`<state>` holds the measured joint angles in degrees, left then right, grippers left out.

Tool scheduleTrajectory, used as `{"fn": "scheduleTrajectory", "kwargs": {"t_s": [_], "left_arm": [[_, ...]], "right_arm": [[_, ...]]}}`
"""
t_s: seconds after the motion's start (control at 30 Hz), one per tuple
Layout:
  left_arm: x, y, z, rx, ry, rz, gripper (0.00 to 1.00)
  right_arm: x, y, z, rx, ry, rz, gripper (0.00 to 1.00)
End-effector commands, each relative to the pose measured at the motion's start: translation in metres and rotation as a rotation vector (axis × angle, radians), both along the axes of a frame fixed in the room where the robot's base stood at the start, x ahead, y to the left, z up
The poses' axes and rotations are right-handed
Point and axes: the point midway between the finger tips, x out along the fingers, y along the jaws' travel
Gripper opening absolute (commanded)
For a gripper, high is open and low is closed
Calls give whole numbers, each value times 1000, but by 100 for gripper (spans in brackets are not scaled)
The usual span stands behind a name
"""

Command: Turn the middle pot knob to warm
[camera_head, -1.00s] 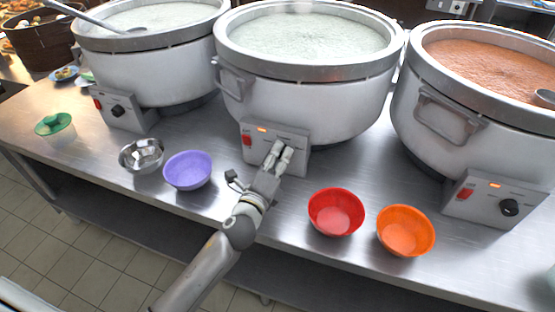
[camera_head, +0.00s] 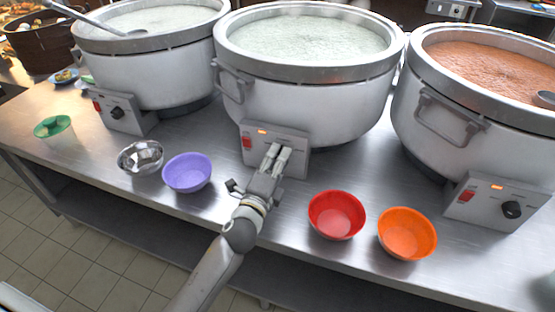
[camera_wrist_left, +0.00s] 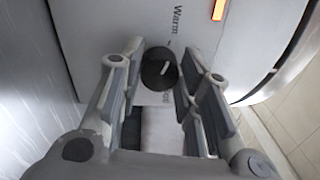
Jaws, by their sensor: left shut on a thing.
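The middle pot (camera_head: 310,75) is a large white stockpot of pale congee with a metal rim. Its control box (camera_head: 295,133) faces me and has a lit orange lamp and a red switch. My left gripper (camera_head: 277,151) reaches the front of this box, its fingers hiding the knob in the head view. In the left wrist view, the round black knob (camera_wrist_left: 159,69) with a pale mark sits between the fingertips of my left gripper (camera_wrist_left: 157,66), which is shut on it. The word "Warm" is printed on the panel near the knob. My right gripper is not in view.
A red bowl (camera_head: 337,215) and an orange bowl (camera_head: 407,234) stand right of my left arm. A purple bowl (camera_head: 187,173) and a steel bowl (camera_head: 140,158) stand left of it. Another white pot (camera_head: 150,70) is at left, and a pot of orange-brown food (camera_head: 440,110) at right.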

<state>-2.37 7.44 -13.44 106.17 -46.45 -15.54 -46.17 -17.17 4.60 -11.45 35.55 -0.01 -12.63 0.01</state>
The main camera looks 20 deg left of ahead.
Motion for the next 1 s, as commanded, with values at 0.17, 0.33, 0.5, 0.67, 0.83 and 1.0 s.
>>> {"fn": "scheduleTrajectory", "kwargs": {"t_s": [0.17,0.33,0.5,0.67,0.83,1.0], "left_arm": [[0,0,-1,-2,3,0,38],[0,0,-1,-1,2,0,54],[0,0,0,0,1,0,54],[-3,0,-1,0,2,0,54],[-21,1,-2,-1,3,0,54],[-50,3,-4,-1,4,1,54]], "right_arm": [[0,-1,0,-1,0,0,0],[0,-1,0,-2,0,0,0],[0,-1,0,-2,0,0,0],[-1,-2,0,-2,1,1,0],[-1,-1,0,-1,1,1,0],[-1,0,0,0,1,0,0]]}}
